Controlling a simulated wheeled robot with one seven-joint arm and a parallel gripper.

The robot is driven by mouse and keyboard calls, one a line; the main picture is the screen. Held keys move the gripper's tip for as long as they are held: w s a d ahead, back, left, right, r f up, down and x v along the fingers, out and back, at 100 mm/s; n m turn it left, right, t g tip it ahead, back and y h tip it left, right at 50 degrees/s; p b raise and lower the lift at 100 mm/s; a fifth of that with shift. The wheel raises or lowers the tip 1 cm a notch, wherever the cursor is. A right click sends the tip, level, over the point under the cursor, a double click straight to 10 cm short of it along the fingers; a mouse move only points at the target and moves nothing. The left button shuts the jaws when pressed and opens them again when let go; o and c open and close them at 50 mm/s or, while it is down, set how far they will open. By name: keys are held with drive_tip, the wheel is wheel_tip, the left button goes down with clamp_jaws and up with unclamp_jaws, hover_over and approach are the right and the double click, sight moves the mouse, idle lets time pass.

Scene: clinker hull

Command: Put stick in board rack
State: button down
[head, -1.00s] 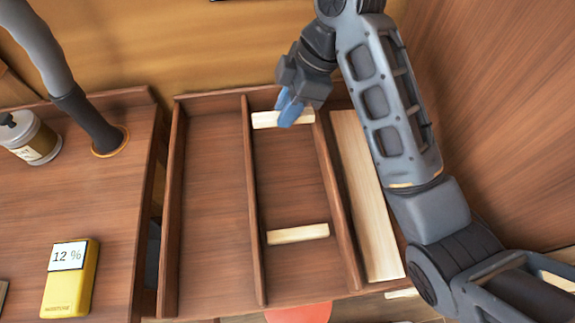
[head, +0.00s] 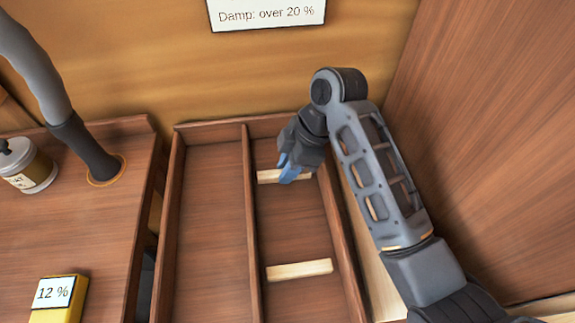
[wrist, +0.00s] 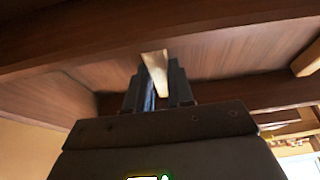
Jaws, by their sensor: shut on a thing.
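In the wrist view the stick (wrist: 155,72) stands out between the two dark fingers of my gripper (wrist: 157,92). A second pale stick (head: 299,270) lies crosswise lower in the same bay, apart from the held one. I cannot tell whether the held stick touches the rack floor.
The left bay (head: 208,220) is empty. A bench (head: 80,220) at left carries a jar (head: 30,168) and a yellow meter (head: 58,300) reading 12 %. A sign (head: 267,14) on the back wall reads "Damp: over 20 %".

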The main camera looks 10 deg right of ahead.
drive_tip(key=shift+f, duration=0.15)
drive_tip(key=c, duration=1)
unclamp_jaws()
drive_tip(key=shift+p+v, duration=4.05)
drive_tip(key=shift+v, duration=2.15)
